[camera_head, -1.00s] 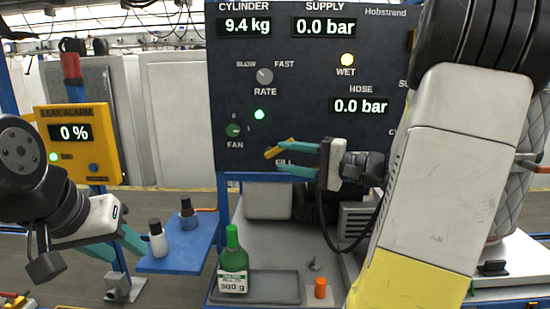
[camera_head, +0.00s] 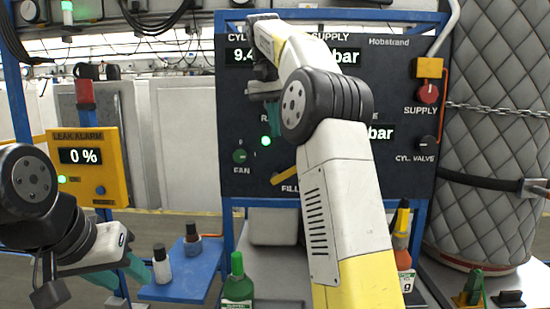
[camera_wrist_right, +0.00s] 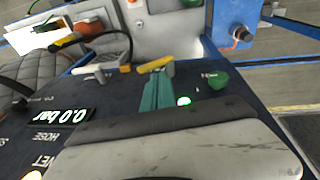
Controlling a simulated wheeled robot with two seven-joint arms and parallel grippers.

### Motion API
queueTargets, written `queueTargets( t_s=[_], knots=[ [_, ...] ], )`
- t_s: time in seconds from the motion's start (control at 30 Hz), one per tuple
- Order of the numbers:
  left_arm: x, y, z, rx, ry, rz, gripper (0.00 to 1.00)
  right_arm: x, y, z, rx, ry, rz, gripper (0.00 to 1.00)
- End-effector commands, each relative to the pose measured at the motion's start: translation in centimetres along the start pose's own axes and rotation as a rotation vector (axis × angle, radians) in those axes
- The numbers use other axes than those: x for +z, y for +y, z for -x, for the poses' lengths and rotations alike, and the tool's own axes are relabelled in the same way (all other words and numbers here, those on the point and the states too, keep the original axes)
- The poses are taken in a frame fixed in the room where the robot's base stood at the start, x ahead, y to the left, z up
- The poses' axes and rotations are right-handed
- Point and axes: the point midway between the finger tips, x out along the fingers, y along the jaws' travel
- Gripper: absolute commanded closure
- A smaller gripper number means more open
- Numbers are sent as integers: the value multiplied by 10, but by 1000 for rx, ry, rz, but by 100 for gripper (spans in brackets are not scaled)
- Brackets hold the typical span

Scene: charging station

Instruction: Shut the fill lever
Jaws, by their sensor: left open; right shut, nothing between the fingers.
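The fill lever (camera_head: 284,178) is a yellow handle low on the dark panel, just above the FILL label, slanting up to the right. My right arm covers its right end in the head view. In the right wrist view, the fill lever (camera_wrist_right: 155,64) lies just beyond the fingertips. My right gripper (camera_head: 270,108) is shut and empty, above the lever in the head view and partly hidden by my arm. Its teal fingers (camera_wrist_right: 156,92) are together in the wrist view; contact with the lever cannot be told. My left gripper (camera_head: 128,272) is open at the lower left, away from the panel.
The panel (camera_head: 235,120) has a green fan knob (camera_head: 240,156) left of the lever and a red supply knob (camera_head: 428,93) at right. A blue shelf (camera_head: 190,276) holds two small bottles. A green bottle (camera_head: 237,285) stands below the panel. A quilted cylinder (camera_head: 495,150) stands right.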

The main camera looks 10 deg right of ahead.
Motion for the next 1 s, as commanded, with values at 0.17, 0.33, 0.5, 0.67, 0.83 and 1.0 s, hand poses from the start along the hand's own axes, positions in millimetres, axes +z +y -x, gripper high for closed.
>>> queueTargets(
  t_s=[0.17,0.33,0.5,0.67,0.83,1.0],
  knots=[
    [0,0,0,0,0,0,58,-11,0,30,84,103,-89,100],
    [0,0,0,0,0,0,58,-13,3,25,94,112,-102,100],
    [0,0,0,0,0,0,58,-14,5,2,93,108,-99,100],
    [0,0,0,0,0,0,58,-18,8,-30,93,108,-98,100],
    [0,0,0,0,0,0,58,-22,12,-66,92,107,-99,100],
    [0,0,0,0,0,0,58,-17,22,-88,91,109,-99,100]
  ],
)
